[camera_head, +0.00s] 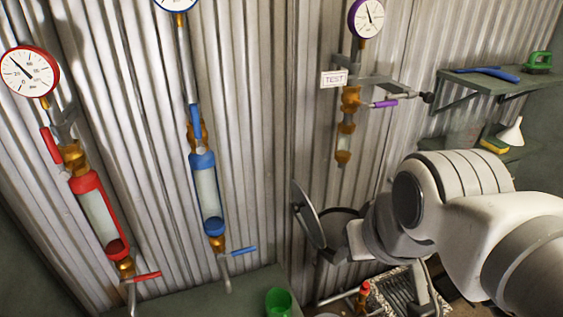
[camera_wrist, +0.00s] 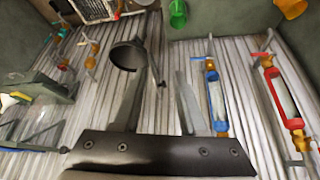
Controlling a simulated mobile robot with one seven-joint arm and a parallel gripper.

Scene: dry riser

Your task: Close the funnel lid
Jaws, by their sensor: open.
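The funnel lid (camera_head: 308,214) is a dark round disc that stands raised, tilted up at the left side of the funnel. The lid appears in the gap beyond the fingers; I cannot tell the exact distance.
Red (camera_head: 98,215) and blue (camera_head: 206,190) sight-glass assemblies with gauges stand on the corrugated wall at left. A purple-handled test valve (camera_head: 384,104) is above the funnel. A green cup (camera_head: 279,301) is below. A shelf (camera_head: 480,84) with tools is at right.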

